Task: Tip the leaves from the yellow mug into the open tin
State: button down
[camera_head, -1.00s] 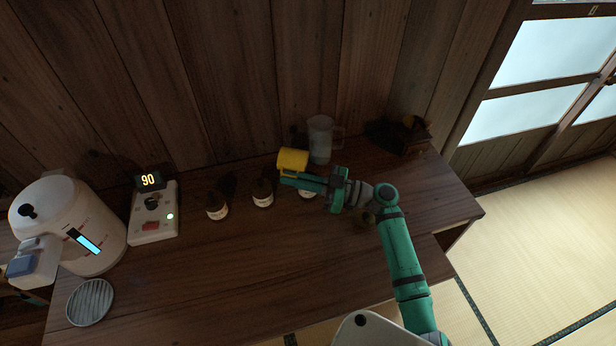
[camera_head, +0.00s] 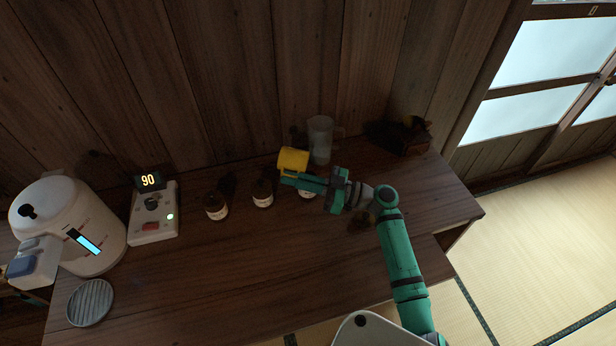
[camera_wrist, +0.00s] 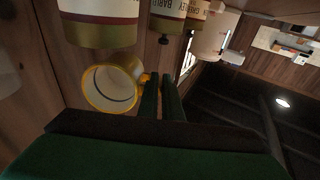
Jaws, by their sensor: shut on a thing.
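The yellow mug (camera_head: 293,160) is held by its handle side in my gripper (camera_head: 288,178), above the counter near the back wall. In the wrist view the mug (camera_wrist: 112,88) lies tilted, its mouth facing the camera; its inside looks pale, and I cannot make out leaves. My gripper (camera_wrist: 161,97) is shut on the handle. A labelled tin (camera_head: 307,194) stands just below my gripper, partly hidden by it. A tin also shows close to the mug in the wrist view (camera_wrist: 100,22). I cannot see which tin is open.
Two more labelled tins (camera_head: 262,193) (camera_head: 216,206) stand to the left. A clear pitcher (camera_head: 320,138) stands behind the mug. A small dark clump (camera_head: 360,222) lies by my arm. A scale-like device (camera_head: 153,215) and a white kettle (camera_head: 70,222) stand left.

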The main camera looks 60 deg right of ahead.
jog(key=g, duration=0.1)
jog(key=g+h, duration=0.1)
jog(key=g, duration=0.1)
jog(key=shift+w+a+f, duration=0.15)
jog(key=shift+w+f, duration=0.05)
jog(key=shift+w, duration=0.1)
jog(key=shift+w+f, duration=0.15)
jog(key=shift+g, duration=0.3)
